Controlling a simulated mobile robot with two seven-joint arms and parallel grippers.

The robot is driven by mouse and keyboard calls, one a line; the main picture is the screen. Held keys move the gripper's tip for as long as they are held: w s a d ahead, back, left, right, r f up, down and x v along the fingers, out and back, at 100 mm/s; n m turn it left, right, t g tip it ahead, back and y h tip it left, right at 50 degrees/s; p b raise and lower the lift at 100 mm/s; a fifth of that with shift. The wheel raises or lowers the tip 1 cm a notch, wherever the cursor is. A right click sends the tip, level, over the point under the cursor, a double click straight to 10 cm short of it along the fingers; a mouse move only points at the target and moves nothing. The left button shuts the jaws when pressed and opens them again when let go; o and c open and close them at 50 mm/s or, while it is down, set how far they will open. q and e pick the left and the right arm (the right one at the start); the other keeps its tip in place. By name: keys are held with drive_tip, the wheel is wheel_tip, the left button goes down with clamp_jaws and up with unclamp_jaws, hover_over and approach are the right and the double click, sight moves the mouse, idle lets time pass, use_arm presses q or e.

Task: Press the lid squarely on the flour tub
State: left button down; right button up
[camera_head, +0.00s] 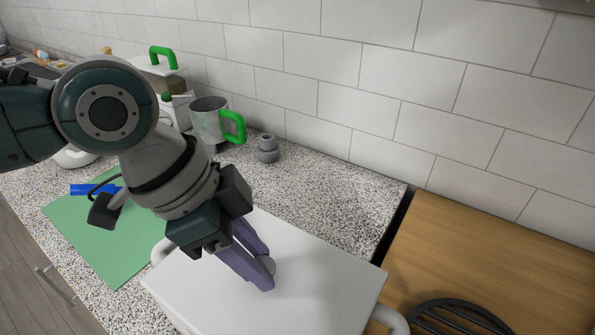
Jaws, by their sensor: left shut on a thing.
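A white, flat, rectangular lid (318,290) fills the lower middle of the view, with a small grey round knob (266,264) on top. Pale rounded handles stick out beside it, one at the left and one at the lower right (390,321); they appear to belong to the tub under the lid. My left gripper (262,272) has purple fingers and is shut on the knob from above. The tub's walls are hidden, so I cannot tell whether the lid sits flush. My right gripper is not in view.
A grey mug with a green handle (233,127) and a small grey stacked object (267,149) stand behind on the speckled counter. A green mat (105,253) lies left, with a blue item (92,189) near it. A wooden board (480,255) and black grate (450,318) are right.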

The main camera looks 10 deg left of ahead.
use_arm(q)
unclamp_jaws()
idle(0.6)
wheel_tip(320, 180, up, 7)
drive_tip(key=p, duration=0.7)
drive_tip(key=shift+p, duration=0.35)
drive_tip(key=shift+c, duration=0.2)
clamp_jaws()
idle(0.6)
drive_tip(key=shift+f, duration=0.15)
idle(0.7)
